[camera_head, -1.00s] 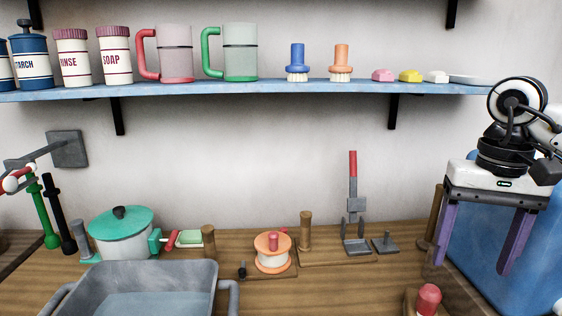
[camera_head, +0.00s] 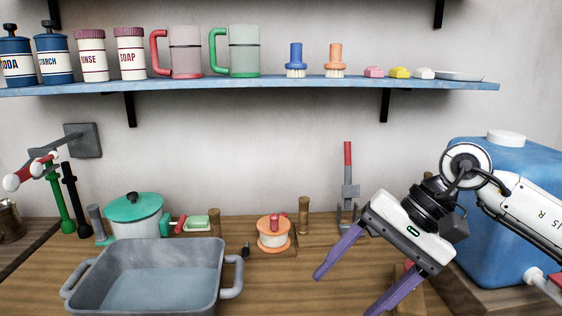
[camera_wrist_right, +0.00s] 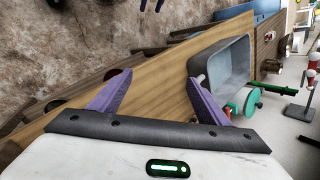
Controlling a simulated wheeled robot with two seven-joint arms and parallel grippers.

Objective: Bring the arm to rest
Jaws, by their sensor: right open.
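My right arm comes in from the right in the head view. Its gripper (camera_head: 345,294) is open, with two purple fingers apart and nothing between them. It is tilted, its fingers pointing down and left over the front right of the wooden counter (camera_head: 262,283). The same open gripper shows in the wrist view (camera_wrist_right: 158,80), with bare counter beyond its fingers. My left arm is not in the head view. Small purple tips at the top edge of the wrist view may be my left gripper; I cannot tell its state.
A grey basin (camera_head: 150,252) stands front left, beside a green-lidded pot (camera_head: 136,222). An orange-and-white spool (camera_head: 273,238) and a red-handled upright tool (camera_head: 348,180) are left of my gripper. A blue tank (camera_head: 500,240) stands behind my right arm. A blue shelf (camera_head: 250,84) runs above.

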